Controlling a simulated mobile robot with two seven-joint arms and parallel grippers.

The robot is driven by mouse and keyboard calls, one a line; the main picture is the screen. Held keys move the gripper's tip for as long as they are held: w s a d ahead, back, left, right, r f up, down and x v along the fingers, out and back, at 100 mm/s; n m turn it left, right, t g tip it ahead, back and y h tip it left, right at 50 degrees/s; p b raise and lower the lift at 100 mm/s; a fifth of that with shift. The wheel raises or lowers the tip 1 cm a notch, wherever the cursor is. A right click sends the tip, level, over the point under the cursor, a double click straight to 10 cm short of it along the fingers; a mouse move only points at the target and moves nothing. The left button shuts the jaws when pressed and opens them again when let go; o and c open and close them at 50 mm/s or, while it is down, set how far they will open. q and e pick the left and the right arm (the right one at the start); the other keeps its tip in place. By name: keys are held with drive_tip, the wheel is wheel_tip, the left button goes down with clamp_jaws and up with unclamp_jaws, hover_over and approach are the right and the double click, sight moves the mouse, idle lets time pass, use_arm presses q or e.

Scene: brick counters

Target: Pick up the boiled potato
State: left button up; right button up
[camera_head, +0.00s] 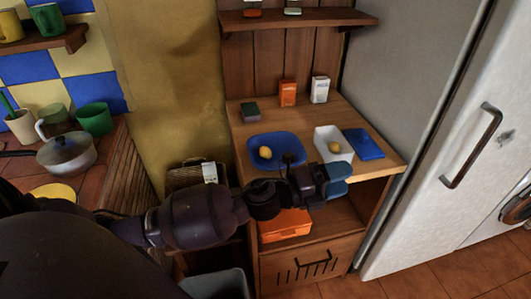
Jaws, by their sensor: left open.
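A small yellow-brown potato-like item (265,152) lies on a blue oval plate (283,138) on the wooden counter (305,118). A similar yellow item (334,147) lies in a white rectangular container (321,133) to the right. I cannot tell from looks alone which is the boiled potato. My left gripper (344,178) is open, with blue fingers pointing right, in front of the white container in the picture. It appears empty and apart from both items. My right gripper is not in view.
A blue lid-like item (366,151) lies right of the white container. A dark green-topped block (250,112), an orange box (288,93) and a white box (320,89) stand behind. An orange container (285,226) sits on the shelf below. A fridge (435,120) stands right.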

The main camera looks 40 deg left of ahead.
sight(266, 148)
use_arm(q)
drive_tip(key=w+a+f+m+g+y, duration=0.1)
drive_tip(key=w+a+m+g+y, duration=0.1)
drive_tip(key=m, duration=0.4)
drive_tip(key=w+a+f+m+g+y, duration=0.1)
drive_tip(key=w+a+m+g+y, duration=0.1)
drive_tip(key=a+m+g, duration=0.4)
drive_tip(key=w+a+f+m+g+y, duration=0.1)
drive_tip(key=w+a+m+g+y, duration=0.1)
drive_tip(key=a+m+g+y, duration=0.2)
drive_tip(key=shift+w+a+m+g+y, duration=0.15)
drive_tip(key=shift+a+m+g+y, duration=0.15)
drive_tip(key=shift+a+m+g, duration=0.75)
drive_tip(key=w+a+r+y, duration=0.2)
drive_tip(key=a+r+y, duration=0.25)
drive_tip(key=a, duration=0.65)
drive_tip(key=shift+y, duration=0.25)
drive_tip(key=f, duration=1)
drive_tip(key=shift+s+d+f+b, duration=0.2)
drive_tip(key=shift+d+f+b, duration=0.15)
drive_tip(key=shift+f+b, duration=0.05)
drive_tip(key=c, duration=0.7)
